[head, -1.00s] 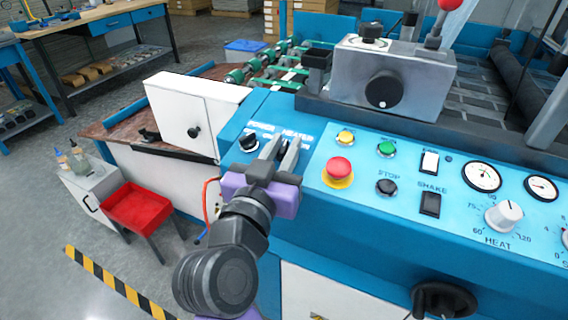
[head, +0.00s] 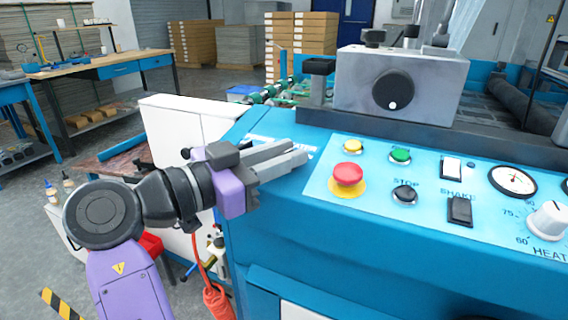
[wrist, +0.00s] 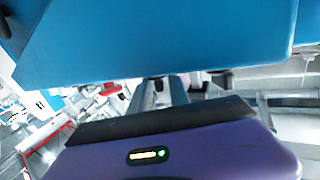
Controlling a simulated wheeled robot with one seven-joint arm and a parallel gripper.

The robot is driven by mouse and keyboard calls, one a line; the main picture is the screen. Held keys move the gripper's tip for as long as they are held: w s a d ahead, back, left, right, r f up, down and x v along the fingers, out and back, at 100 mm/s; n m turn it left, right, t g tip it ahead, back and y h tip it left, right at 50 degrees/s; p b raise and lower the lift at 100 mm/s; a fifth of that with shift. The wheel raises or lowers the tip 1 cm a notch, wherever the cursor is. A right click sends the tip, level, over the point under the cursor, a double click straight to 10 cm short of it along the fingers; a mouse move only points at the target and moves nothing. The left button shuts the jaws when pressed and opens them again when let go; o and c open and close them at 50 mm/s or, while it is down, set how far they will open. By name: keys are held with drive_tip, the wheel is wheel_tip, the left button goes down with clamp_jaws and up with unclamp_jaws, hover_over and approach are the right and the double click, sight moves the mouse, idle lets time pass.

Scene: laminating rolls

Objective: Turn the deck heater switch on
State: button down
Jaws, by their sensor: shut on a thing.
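My gripper (head: 298,155) reaches in from the left over the left end of the blue control panel (head: 420,178), its grey fingers lying close together and nearly level. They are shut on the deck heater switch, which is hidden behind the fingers. The switch's position and most of its label are covered too. In the wrist view, the gripper's fingers (wrist: 168,92) run up behind a large blue surface, so their tips are hidden.
A grey box with a black knob (head: 393,91) stands behind. A white cabinet (head: 185,128) is at left.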

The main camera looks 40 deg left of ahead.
drive_tip(key=shift+f+h, duration=0.15)
drive_tip(key=shift+h, duration=0.15)
drive_tip(key=c, duration=1.5)
unclamp_jaws()
drive_tip(key=shift+p+v, duration=0.55)
drive_tip(key=shift+v, duration=3.3)
